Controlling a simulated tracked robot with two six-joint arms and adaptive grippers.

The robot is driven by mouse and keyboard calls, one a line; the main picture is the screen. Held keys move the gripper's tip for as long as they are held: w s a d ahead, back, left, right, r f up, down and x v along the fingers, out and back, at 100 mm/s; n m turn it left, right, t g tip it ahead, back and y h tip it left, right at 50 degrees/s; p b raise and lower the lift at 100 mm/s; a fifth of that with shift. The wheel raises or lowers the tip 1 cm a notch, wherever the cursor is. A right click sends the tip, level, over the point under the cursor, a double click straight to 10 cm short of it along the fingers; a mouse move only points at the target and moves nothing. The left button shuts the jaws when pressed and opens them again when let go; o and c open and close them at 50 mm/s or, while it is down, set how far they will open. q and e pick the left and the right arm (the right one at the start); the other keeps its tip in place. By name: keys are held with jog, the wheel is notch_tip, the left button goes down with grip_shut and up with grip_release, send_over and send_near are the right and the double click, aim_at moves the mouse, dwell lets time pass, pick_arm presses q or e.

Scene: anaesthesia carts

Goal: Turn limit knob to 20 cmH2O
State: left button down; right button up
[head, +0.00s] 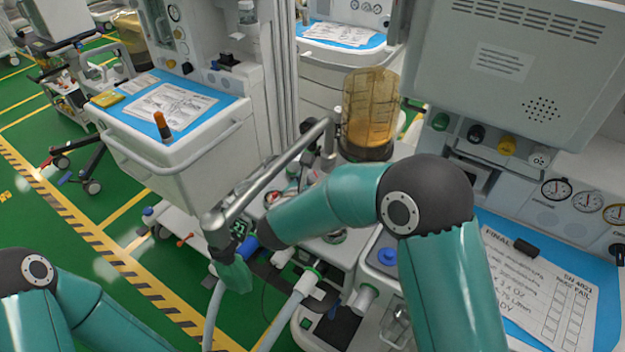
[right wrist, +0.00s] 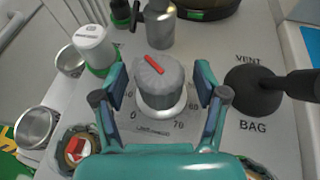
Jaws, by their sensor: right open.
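The limit knob (right wrist: 163,80) is grey with a red pointer line on top, slanting from upper left to lower right in the right wrist view. It sits on a round printed dial; 0, 60 and 70 can be read, and 20 is not legible. My right gripper (right wrist: 161,88) is open, with one finger to each side of the knob and visible gaps between. In the head view my right forearm covers the area, and I cannot make out the knob there. My left gripper is out of view; only its arm shows at lower left.
A black VENT/BAG lever (right wrist: 255,92) stands close right of the knob. A metal post (right wrist: 160,22) and a white cylinder with a green ring (right wrist: 93,45) stand behind and left. The amber canister (head: 369,108) and a grey bar (head: 270,175) are near my right arm.

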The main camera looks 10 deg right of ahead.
jog(key=shift+w+d+f, duration=0.15)
jog(key=shift+w, duration=0.05)
jog(key=c, duration=1.2)
jog(key=shift+o, duration=0.2)
jog(key=shift+f+n+t+y+b, duration=0.1)
jog(key=shift+n+t+y+b, duration=0.4)
jog(key=shift+b, duration=0.7)
jog(key=shift+y, duration=0.3)
jog(key=shift+r+n, duration=0.2)
jog(key=shift+n, duration=0.1)
